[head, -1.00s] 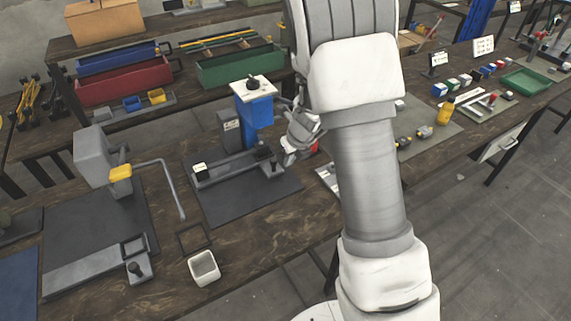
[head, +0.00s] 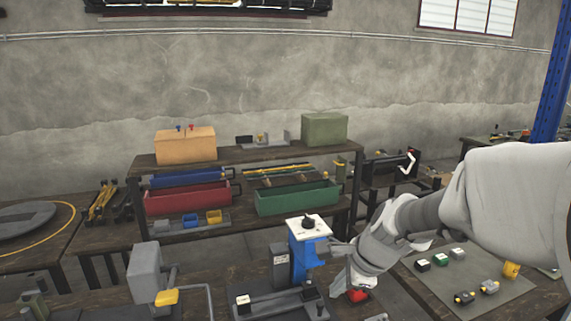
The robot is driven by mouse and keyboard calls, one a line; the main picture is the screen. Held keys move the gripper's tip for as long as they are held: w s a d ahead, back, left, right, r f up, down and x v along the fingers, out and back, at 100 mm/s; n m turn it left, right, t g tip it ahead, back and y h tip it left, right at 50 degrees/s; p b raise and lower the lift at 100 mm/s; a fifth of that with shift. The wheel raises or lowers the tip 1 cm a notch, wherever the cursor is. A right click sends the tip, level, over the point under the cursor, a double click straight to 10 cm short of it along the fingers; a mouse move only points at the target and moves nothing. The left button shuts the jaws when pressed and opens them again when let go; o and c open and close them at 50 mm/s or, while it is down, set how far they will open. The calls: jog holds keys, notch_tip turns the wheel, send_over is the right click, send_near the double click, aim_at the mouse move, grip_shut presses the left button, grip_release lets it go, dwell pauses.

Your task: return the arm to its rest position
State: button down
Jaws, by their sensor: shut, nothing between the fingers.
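My arm (head: 500,205) enters from the right edge and reaches down to the left. My gripper (head: 338,287) is at its end, low in the picture, just right of the blue rivet press (head: 303,262). It looks shut, with nothing seen in it; its fingertips are small and partly hidden by the wrist. A red object (head: 358,296) shows just beside it; whether they touch cannot be told. The blue press has a white top with a black knob and stands on a grey base.
A grey press (head: 144,272) with a yellow part stands at the left. Behind are shelves with a red bin (head: 187,198), a green bin (head: 297,199) and boxes. A grey mat (head: 470,287) with small blocks lies at the right. The space above the bench is open.

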jog(key=s+d+r+n+h, duration=0.1)
jog(key=s+r+n, duration=0.3)
jog(key=s+n, duration=0.5)
jog(key=s+d+r+n+t+h, duration=0.1)
jog(key=s+r+n, duration=0.3)
jog(key=s+n, duration=0.5)
jog(key=shift+s+d+n+h, duration=0.4)
jog(key=shift+d+h, duration=0.1)
jog(key=shift+d, duration=0.25)
